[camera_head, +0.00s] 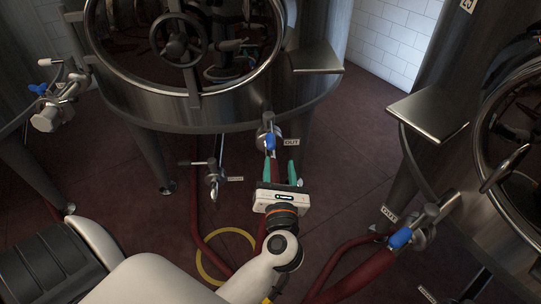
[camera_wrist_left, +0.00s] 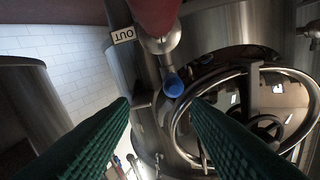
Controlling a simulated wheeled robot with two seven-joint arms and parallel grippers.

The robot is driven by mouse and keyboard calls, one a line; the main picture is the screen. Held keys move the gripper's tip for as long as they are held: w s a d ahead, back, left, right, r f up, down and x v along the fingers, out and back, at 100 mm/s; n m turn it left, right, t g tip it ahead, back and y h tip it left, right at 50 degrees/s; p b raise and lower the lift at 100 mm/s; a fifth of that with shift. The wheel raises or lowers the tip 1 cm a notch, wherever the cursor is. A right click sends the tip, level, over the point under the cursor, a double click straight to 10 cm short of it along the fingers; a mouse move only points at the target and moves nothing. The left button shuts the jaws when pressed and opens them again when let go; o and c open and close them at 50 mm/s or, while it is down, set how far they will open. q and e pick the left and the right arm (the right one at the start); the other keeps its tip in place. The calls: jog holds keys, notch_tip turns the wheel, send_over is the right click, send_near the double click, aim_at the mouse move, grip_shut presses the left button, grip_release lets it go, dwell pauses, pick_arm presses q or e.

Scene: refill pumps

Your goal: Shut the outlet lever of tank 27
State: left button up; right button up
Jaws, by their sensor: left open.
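The middle tank (camera_head: 185,112) is a steel vessel on legs, with a round door. Its outlet valve carries a blue lever (camera_head: 270,141) beside an OUT tag (camera_head: 292,142); I see no tank number on it. My left gripper (camera_head: 281,168) has its teal fingers apart and empty, just below and in front of this lever. In the left wrist view, the lever's blue end (camera_wrist_left: 173,86) lies beyond the gap between the fingers (camera_wrist_left: 160,105), apart from them. The OUT tag (camera_wrist_left: 123,35) appears upside down there. My right gripper is out of view.
A second tank with its own OUT tag (camera_head: 389,214) and blue lever (camera_head: 400,238) stands at right. Another blue-handled valve (camera_head: 38,89) is at left. A lower valve (camera_head: 213,180) sits left of my gripper. Red hoses (camera_head: 350,277) and a yellow loop (camera_head: 203,262) lie low.

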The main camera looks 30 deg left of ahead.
aim_at(271, 135)
pick_arm(q)
jog(key=w+a+n, duration=0.1)
jog(key=w+a, duration=0.2)
jog(key=w+a+n+b, duration=0.1)
jog(key=w+a+n, duration=0.1)
jog(key=w+a, duration=0.2)
jog(key=shift+w+a+r+g, duration=0.1)
jog(key=shift+r+g, duration=0.05)
jog(key=shift+g, duration=0.25)
jog(key=shift+x, duration=0.8)
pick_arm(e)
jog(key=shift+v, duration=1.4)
pick_arm(q)
jog(key=shift+c, duration=0.3)
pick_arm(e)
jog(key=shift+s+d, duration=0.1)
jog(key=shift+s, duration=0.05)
pick_arm(q)
grip_shut()
